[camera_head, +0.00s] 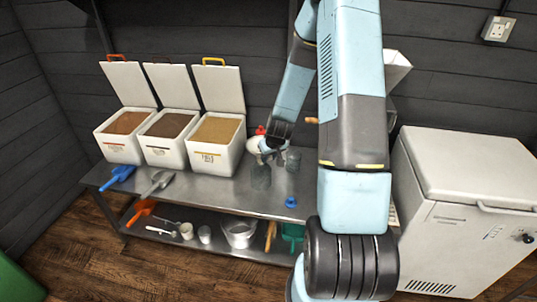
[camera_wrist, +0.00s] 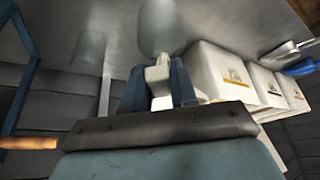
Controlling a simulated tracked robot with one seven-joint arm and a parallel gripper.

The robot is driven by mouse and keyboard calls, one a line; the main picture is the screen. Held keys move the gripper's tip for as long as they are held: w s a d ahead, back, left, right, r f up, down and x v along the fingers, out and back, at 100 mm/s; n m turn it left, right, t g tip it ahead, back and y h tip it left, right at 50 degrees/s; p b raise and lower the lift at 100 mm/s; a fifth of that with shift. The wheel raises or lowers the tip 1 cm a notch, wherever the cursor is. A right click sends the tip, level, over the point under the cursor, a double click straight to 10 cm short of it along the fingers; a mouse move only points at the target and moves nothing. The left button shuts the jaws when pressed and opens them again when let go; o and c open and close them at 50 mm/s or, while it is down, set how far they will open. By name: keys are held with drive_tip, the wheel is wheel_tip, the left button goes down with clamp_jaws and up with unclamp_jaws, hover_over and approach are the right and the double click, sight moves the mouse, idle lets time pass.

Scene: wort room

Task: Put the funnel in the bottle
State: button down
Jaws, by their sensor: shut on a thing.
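My gripper (camera_head: 266,155) is low over the steel bench. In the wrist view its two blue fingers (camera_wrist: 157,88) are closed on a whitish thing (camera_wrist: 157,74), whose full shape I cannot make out. A grey, see-through cylinder (camera_wrist: 155,28) shows just beyond the fingers; it stands below my gripper in the head view (camera_head: 261,178). I cannot tell whether it joins the held thing. A second such cylinder (camera_head: 293,160) stands to the right. A small blue flared piece (camera_head: 290,202), perhaps the funnel, sits near the bench's front edge. No bottle can be made out for certain.
Three open white grain bins (camera_head: 217,158) stand on the left of the bench (camera_head: 225,196). A blue scoop (camera_head: 118,175) and a metal scoop (camera_head: 158,182) lie before them. A white chest (camera_head: 465,210) stands on the right. The bench's front middle is clear.

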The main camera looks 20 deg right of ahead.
drive_tip(key=shift+f, duration=1.95)
drive_tip(key=c, duration=0.8)
unclamp_jaws()
drive_tip(key=v, duration=1.3)
drive_tip(key=shift+s+r, duration=0.15)
drive_tip(key=shift+r, duration=0.1)
